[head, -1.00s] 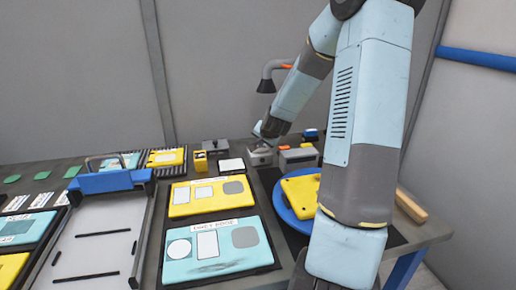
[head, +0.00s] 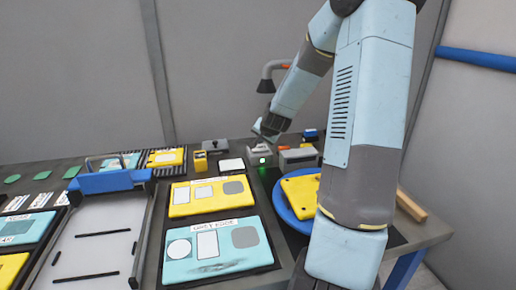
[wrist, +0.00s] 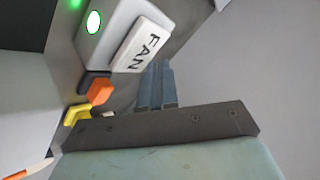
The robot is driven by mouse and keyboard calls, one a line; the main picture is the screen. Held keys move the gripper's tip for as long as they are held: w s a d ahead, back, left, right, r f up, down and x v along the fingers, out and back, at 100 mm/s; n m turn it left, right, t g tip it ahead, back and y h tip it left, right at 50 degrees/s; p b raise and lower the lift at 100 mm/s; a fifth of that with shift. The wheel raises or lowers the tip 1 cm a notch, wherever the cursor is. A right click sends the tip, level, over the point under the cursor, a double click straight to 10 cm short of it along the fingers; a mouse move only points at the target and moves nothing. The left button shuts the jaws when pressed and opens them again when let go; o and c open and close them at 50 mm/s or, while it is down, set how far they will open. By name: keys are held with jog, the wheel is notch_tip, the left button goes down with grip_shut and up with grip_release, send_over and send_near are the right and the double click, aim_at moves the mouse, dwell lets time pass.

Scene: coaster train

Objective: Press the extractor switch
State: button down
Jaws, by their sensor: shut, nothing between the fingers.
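The extractor switch is a small grey box (head: 258,153) at the back of the table, below the lamp-like hood. A green light (head: 262,160) glows on its front. In the wrist view the box (wrist: 108,32) carries a white label reading FAN (wrist: 142,46) and a bright white light with a green rim (wrist: 94,21). My gripper (head: 259,141) is over the box top in the head view. In the wrist view its fingers (wrist: 157,70) are together and empty, with their tips close to the label's edge. I cannot tell whether they touch the box. The pressed part is hidden.
A grey hood on a bent arm (head: 267,84) stands behind. Yellow (head: 208,196) and light-blue (head: 218,245) panels lie in front. A grey-and-orange block (wrist: 100,91) shows near my fingers.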

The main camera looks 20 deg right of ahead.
aim_at(260, 148)
jog(key=shift+r, duration=0.1)
notch_tip(260, 148, up, 6)
jog(key=shift+f, duration=0.1)
dwell(0.7)
jog(key=shift+a, duration=0.1)
